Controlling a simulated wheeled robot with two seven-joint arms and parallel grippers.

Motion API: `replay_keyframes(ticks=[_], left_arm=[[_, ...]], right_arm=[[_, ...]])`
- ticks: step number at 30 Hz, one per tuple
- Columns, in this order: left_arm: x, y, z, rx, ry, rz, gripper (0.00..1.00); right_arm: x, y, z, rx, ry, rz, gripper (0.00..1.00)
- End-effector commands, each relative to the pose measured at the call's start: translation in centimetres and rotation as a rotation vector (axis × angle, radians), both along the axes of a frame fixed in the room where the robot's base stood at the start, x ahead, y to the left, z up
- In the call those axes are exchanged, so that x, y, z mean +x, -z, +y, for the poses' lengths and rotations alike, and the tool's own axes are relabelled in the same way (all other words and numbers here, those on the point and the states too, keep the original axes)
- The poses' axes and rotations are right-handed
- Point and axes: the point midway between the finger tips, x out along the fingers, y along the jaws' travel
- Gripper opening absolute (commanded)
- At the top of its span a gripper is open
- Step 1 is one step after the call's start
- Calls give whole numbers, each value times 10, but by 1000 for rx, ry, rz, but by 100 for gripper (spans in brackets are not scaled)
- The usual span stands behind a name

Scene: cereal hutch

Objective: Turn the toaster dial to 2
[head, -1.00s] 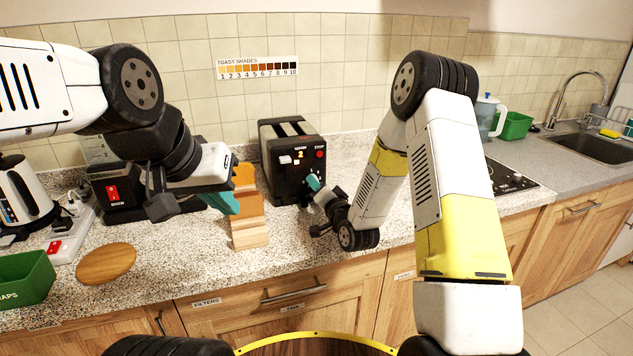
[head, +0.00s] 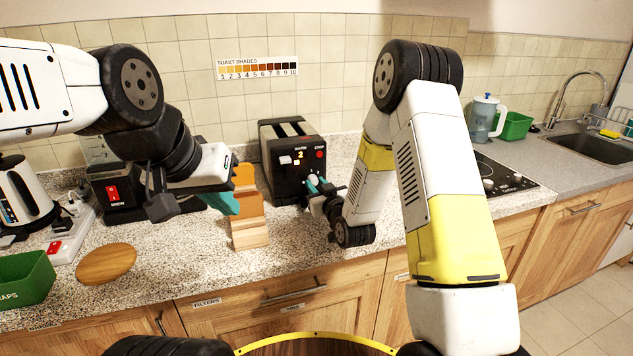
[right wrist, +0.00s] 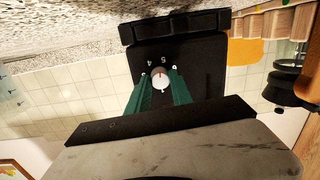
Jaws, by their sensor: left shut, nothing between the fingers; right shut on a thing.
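The black toaster (head: 284,165) stands against the wall on the counter, its front towards me. An orange 2 glows on its display (head: 299,155). The pale dial (head: 313,180) is low on the front. In the right wrist view the dial (right wrist: 160,78) has a red mark and sits between my two green fingers, with printed numbers beside it. My right gripper (head: 319,185) is shut on the dial. My left gripper (head: 225,202) is shut and empty, in front of a wooden stand (head: 247,222) left of the toaster.
A toast shades chart (head: 257,68) hangs on the wall. A black brewing machine (head: 112,190), a power strip (head: 70,230), a wooden disc (head: 106,263) and a green bin (head: 25,278) are at the left. A hob (head: 510,185) lies to the right. The counter's front middle is clear.

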Motion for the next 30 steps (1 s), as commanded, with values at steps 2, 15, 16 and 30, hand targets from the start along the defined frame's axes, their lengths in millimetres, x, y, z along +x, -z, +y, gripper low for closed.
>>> replay_keyframes(ticks=[2,15,16,30], left_arm=[[0,0,0,0,0,0,0],[0,0,0,0,0,0,0],[0,0,0,0,0,0,0],[0,0,0,0,0,0,0]], right_arm=[[-1,1,1,-70,-2,-19,0],[-1,1,2,-466,-3,-149,0],[-1,1,2,-493,-2,-158,0],[-1,1,2,-918,-3,-296,0]])
